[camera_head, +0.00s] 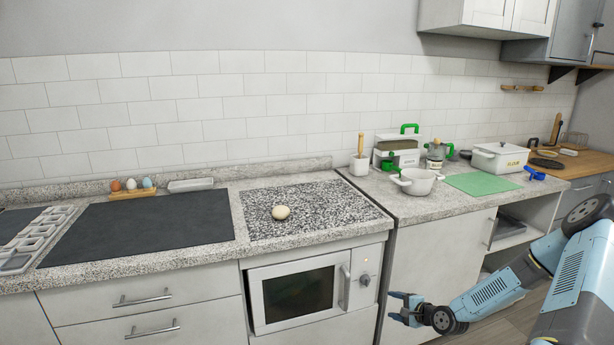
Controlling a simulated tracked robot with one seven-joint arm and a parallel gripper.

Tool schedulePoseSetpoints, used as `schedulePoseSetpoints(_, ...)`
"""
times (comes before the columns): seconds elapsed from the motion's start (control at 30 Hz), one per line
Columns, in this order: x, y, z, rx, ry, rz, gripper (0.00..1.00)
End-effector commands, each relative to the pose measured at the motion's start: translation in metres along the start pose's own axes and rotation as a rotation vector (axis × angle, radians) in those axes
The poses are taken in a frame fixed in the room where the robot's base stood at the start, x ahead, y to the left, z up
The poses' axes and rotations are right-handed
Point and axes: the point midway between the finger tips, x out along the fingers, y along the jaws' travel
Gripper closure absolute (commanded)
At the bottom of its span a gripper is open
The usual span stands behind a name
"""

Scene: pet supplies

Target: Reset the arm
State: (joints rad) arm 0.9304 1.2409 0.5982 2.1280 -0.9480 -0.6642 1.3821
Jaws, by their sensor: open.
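My gripper (401,309) is open and empty. It hangs low in front of the white cabinet door, below the counter edge and to the right of the built-in oven. My blue arm (510,285) reaches in from the right side of the view, bent downward to the left. Nothing shows between the jaws, and the gripper appears apart from the cabinet front.
The counter holds a round pale object (281,212) on a speckled board (340,208), a white pot (416,182), a green mat (482,185) and a white lidded box (499,157). The oven (300,292) has a protruding handle. Open floor shows at lower right.

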Motion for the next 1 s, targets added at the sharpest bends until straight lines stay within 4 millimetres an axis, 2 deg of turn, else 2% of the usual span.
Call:
schedulePoseSetpoints(0.57, -0.056, -0.071, 0.003, -0.489, 0.083, 0.399, 0.34)
schedulePoseSetpoints(1.0, -0.119, -0.146, 0.029, -0.782, 0.154, 0.64, 0.34)
